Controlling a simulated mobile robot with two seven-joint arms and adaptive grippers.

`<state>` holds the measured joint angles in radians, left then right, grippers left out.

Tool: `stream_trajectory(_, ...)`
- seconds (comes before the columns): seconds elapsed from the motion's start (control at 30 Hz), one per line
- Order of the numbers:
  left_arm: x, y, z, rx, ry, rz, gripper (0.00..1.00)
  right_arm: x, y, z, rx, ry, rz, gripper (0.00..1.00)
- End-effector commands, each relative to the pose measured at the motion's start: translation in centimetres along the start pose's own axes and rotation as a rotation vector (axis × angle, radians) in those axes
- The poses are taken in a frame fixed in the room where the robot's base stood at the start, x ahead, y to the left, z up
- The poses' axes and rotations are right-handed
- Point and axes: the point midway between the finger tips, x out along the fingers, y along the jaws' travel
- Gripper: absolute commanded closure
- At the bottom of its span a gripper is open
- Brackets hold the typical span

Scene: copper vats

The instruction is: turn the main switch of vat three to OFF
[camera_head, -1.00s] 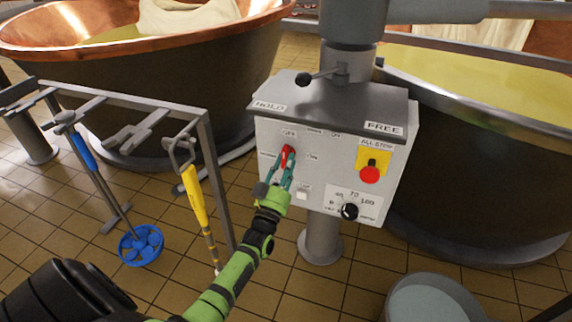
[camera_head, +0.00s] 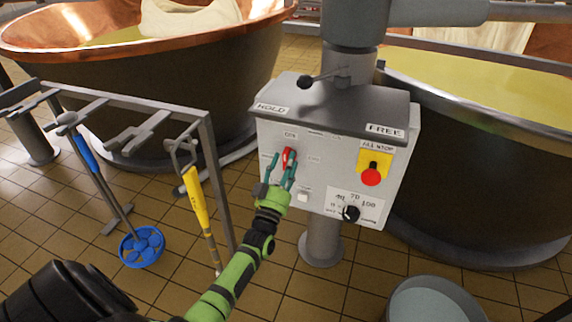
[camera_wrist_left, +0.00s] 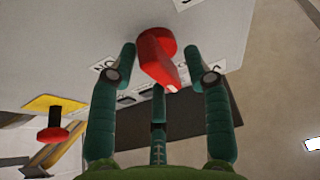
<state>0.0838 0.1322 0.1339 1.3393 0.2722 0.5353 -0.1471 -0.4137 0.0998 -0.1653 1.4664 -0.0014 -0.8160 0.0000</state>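The main switch, a red handle (camera_head: 289,157), sits on the front of the grey control box (camera_head: 345,110). Its label above appears to read OFF; one to its right is blurred. The handle looks nearly upright, with its upper end toward the upper label. My left gripper (camera_head: 281,169) is open at the handle. In the left wrist view the gripper (camera_wrist_left: 160,62) has a finger on each side of the red handle (camera_wrist_left: 157,55), with gaps between. That view is turned over, and the handle's narrow end points down in it. My right gripper is not in view.
A red stop button (camera_head: 371,177) on a yellow plate and a black dial (camera_head: 350,213) are right of the switch. A lever (camera_head: 318,77) tops the box. A rack (camera_head: 150,108) with hanging tools stands left; a bucket (camera_head: 435,300) is lower right. Vats flank the box.

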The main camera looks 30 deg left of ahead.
Motion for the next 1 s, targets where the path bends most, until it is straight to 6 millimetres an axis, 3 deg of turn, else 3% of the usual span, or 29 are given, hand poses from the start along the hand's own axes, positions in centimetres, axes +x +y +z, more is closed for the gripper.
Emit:
stream_trajectory(0.33, -1.3, 0.1, 0.3, -0.001, -0.008, 0.002, 0.51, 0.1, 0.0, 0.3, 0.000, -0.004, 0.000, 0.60)
stream_trajectory(0.7, -8.8, 0.0, 0.2, 0.000, -0.008, 0.001, 0.51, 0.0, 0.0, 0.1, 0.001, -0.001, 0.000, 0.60)
stream_trajectory(1.0, -12.0, 0.0, 0.1, 0.000, -0.003, 0.000, 0.51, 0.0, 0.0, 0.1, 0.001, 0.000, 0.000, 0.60)
